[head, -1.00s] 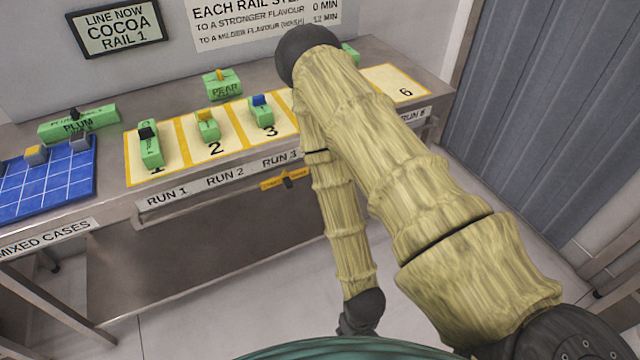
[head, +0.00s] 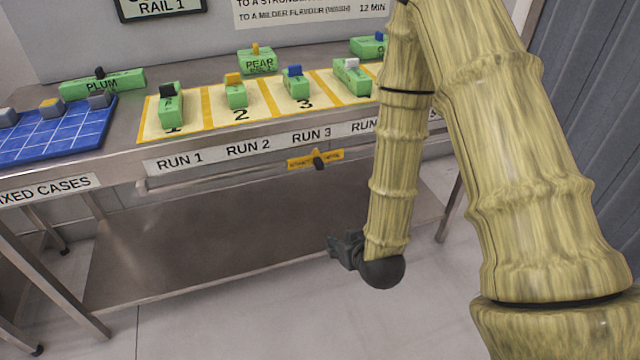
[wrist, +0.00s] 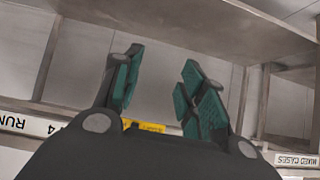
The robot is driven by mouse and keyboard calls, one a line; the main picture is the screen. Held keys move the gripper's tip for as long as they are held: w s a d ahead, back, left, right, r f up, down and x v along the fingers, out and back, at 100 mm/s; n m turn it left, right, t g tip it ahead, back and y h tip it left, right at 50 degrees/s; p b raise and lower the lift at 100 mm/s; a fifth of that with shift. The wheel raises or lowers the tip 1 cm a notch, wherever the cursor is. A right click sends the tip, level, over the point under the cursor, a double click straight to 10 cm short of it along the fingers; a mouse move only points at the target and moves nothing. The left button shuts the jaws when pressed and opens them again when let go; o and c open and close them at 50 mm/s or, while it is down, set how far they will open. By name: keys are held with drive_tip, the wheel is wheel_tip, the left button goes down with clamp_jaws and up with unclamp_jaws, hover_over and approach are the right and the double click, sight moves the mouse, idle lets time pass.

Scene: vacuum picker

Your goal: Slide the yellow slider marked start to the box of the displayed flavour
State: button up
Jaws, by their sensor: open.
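The yellow slider (head: 316,159) with a dark knob sits on a rail along the bench front, below the RUN 3 label. Its small lettering is not legible. In the wrist view a yellow strip (wrist: 150,127), apparently this slider, shows partly behind the gripper body. My gripper (head: 337,247) hangs below the bench front, lower and slightly right of the slider, apart from it. Its teal fingers (wrist: 163,62) are spread and empty in the wrist view. The display sign (head: 162,6) is cut off at the top; only RAIL 1 reads now.
Green boxes with coloured tabs stand on the numbered yellow mat (head: 205,108); PLUM (head: 103,84) and PEAR (head: 258,63) stand behind. A blue gridded tray (head: 60,135) lies left. A steel lower shelf (head: 220,245) is under the bench. My arm hides the bench's right part.

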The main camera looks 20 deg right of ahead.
drive_tip(key=w+r+t+b, duration=0.4)
drive_tip(key=w+b, duration=0.2)
drive_tip(key=b, duration=0.2)
drive_tip(key=t+b, duration=0.4)
drive_tip(key=b, duration=0.2)
approach(321, 166)
drive_tip(key=w+b, duration=0.1)
drive_tip(key=w, duration=0.9)
drive_tip(key=shift+w+a+r+b, duration=0.1)
drive_tip(key=shift+w+a+b, duration=0.05)
drive_tip(key=shift+b, duration=0.25)
clamp_jaws()
